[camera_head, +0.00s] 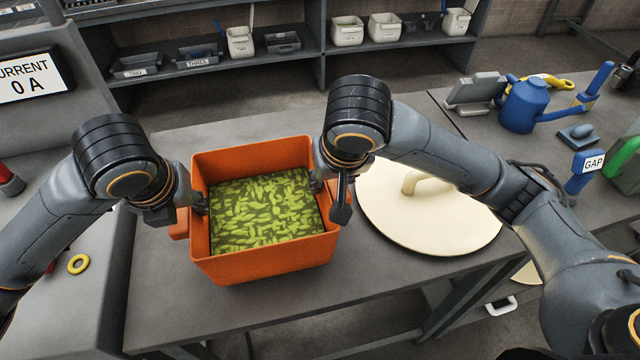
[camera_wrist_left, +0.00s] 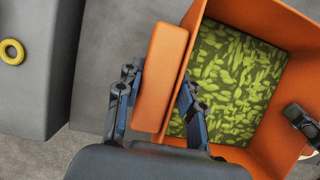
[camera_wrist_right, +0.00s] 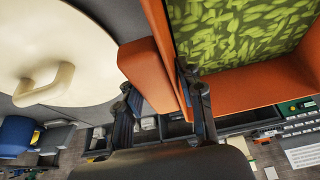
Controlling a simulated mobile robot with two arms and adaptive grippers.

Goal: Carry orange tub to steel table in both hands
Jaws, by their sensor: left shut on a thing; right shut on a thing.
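The orange tub (camera_head: 268,262) is in the middle of the head view, over the grey steel table (camera_head: 170,300). It is filled with green pellets (camera_head: 262,212). I cannot tell whether its base touches the table. My left gripper (camera_head: 198,203) is shut on the tub's left side handle; the left wrist view shows the fingers on both sides of the handle (camera_wrist_left: 160,75). My right gripper (camera_head: 328,188) is shut on the tub's right side handle, which shows between the fingers in the right wrist view (camera_wrist_right: 150,75). The tub looks about level.
A round cream lid (camera_head: 425,215) with a handle lies on the table right of the tub. A blue watering can (camera_head: 525,105) and other tools stand further right. A yellow ring (camera_head: 78,264) lies on the grey surface at left. Shelves with bins (camera_head: 240,42) stand behind.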

